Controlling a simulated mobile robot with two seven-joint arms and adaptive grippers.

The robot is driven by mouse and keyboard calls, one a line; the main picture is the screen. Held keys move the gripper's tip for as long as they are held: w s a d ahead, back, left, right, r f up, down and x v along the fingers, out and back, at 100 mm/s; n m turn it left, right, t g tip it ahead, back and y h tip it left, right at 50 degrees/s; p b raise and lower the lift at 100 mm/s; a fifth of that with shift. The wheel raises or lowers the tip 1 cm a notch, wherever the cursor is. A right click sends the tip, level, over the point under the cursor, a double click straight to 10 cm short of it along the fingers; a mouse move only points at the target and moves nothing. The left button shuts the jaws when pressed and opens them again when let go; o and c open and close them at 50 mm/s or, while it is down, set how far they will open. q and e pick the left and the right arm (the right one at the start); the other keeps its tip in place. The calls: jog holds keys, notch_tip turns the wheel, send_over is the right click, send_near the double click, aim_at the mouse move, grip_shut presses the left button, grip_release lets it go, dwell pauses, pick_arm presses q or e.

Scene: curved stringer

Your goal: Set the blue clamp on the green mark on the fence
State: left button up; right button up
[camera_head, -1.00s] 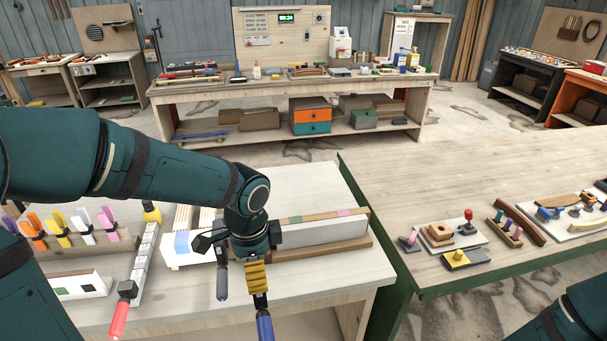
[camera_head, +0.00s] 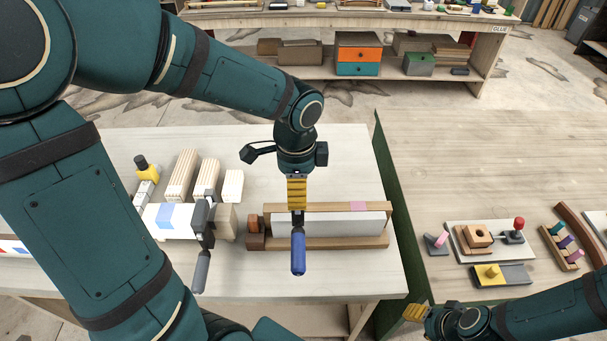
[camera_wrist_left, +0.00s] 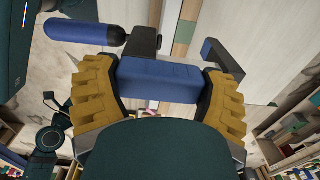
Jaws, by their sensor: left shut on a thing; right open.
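My left gripper (camera_head: 297,195) is shut on the blue clamp (camera_head: 298,252), whose blue handle hangs down in front of the fence (camera_head: 330,224). In the left wrist view the clamp's blue body (camera_wrist_left: 158,78) lies between the two yellow fingers, its handle out to the left. The fence is a long strip with a wooden top and a white face. The green mark (camera_wrist_left: 185,33) shows just beyond the clamp in the left wrist view; in the head view the gripper covers it. I cannot tell whether the clamp touches the fence. My right gripper (camera_head: 417,312) is open and empty at lower right.
A grey-handled clamp (camera_head: 203,250) stands left of the fence on a white piece with a blue patch. A pink mark (camera_head: 358,206) lies farther right on the fence. Wooden blocks (camera_head: 207,178) stand behind.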

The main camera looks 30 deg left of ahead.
pick_arm(q)
jog(key=shift+s+r, duration=0.1)
jog(key=shift+s, duration=0.1)
jog(key=shift+w, duration=0.1)
jog(key=shift+f+b, duration=0.7)
jog(key=shift+f, duration=0.45)
jog(key=shift+f, duration=0.25)
jog(key=shift+f+b, duration=1.35)
jog(key=shift+f, duration=0.15)
jog(key=shift+f, duration=0.15)
jog(key=shift+f+b, duration=1.15)
jog(key=shift+f, duration=0.2)
jog(key=shift+f, duration=0.15)
